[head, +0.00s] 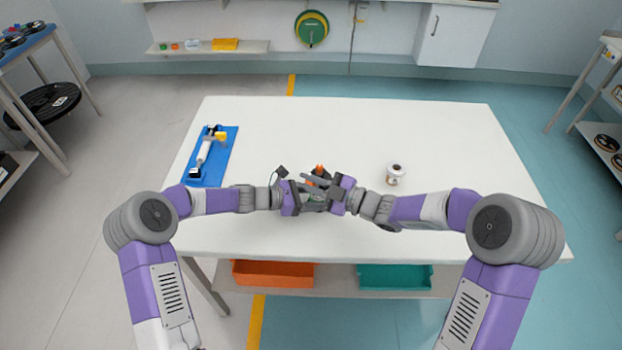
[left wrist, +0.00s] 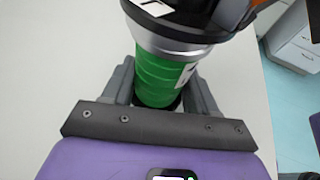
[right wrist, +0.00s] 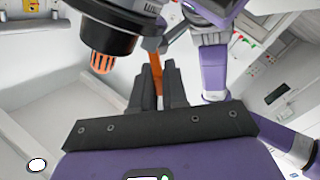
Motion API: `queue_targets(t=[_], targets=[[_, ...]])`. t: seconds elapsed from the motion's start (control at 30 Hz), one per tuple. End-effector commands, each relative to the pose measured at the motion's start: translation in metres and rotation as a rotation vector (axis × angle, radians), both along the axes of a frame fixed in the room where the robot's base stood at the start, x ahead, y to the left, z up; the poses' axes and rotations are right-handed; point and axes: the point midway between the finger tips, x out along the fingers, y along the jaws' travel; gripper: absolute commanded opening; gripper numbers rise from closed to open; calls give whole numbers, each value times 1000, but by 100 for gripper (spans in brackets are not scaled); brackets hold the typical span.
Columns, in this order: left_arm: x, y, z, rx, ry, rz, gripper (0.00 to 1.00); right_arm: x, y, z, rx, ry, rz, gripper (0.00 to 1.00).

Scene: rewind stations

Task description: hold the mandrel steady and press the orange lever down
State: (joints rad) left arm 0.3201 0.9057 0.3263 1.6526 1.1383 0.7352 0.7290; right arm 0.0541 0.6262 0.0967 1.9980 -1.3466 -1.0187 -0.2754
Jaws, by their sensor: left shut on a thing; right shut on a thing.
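The mandrel (left wrist: 160,78) is a green cylinder with a white label, under a black and silver collar. My left gripper (left wrist: 165,88) is shut around the green part, one finger on each side. My right gripper (right wrist: 158,82) is shut on the orange lever (right wrist: 156,62), which stands between its fingertips beside a dark round head (right wrist: 108,38) with an orange ribbed knob (right wrist: 102,63). In the head view, my left gripper (head: 299,193) and right gripper (head: 327,186) meet at the table's middle. They hide most of the mandrel; some orange shows above them.
On the white table (head: 350,130), a blue tray (head: 221,165) with a white and yellow device lies at the left. A small white spool (head: 395,174) stands at the right. An orange bin (head: 272,274) and a teal bin (head: 395,278) sit below. The table's far part is clear.

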Motion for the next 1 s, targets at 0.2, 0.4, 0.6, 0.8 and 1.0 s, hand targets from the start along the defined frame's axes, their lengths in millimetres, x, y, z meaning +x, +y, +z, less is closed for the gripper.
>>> queue_targets(t=[0.2,0.4,0.6,0.8,1.0], targets=[[0,0,0,0,0,1,41,-6,2,-7,-82,-186,-1,0],[0,0,0,0,0,1,41,-11,5,-13,-160,-359,-1,0],[0,0,0,0,0,0,41,-14,6,-21,-233,-527,-1,0],[0,0,0,0,0,0,41,-15,7,-27,-297,-671,-1,0],[0,0,0,0,0,0,41,-16,7,-32,-343,-774,-1,0]])
